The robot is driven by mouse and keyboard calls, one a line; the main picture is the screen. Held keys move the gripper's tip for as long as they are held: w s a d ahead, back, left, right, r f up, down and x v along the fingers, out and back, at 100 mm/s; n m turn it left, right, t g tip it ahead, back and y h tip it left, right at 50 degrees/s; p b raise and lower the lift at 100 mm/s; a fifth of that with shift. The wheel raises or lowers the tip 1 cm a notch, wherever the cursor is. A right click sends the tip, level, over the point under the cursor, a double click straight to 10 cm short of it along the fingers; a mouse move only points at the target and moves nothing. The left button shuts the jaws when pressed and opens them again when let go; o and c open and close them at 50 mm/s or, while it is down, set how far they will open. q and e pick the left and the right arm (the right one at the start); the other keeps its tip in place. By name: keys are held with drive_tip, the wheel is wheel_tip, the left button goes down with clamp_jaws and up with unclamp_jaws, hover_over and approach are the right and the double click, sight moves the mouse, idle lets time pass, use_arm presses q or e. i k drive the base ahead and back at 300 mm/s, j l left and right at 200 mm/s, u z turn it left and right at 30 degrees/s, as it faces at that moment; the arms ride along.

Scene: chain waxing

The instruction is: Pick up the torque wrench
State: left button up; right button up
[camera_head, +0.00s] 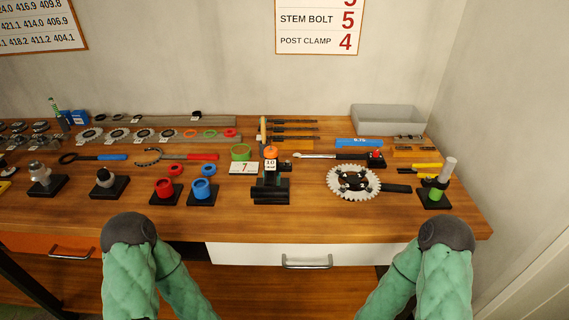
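What looks like the torque wrench (325,156) lies on the right half of the wooden workbench (300,219), behind the chainring. It is a long silver and dark bar lying left to right, with a rounded silver head at its left end and a red part near its right end. A small blue strip with white marking is just behind it. Both my arms show at the bottom edge in green padded sleeves with dark rounded joints. Neither of my grippers shows in the view.
A toothed chainring with a black crank (353,181) lies in front of the wrench. A black stand with an orange top (270,188) is at its left, and a grey bin (387,119) behind. The bench's front strip is mostly clear.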

sight(369, 158)
drive_tip(key=k+l+u, duration=0.25)
drive_tip(key=l, duration=0.2)
drive_tip(key=l+u, duration=0.25)
drive_tip(key=l, duration=0.2)
drive_tip(key=k+l+u, duration=0.55)
drive_tip(key=l, duration=0.2)
drive_tip(key=i, duration=0.05)
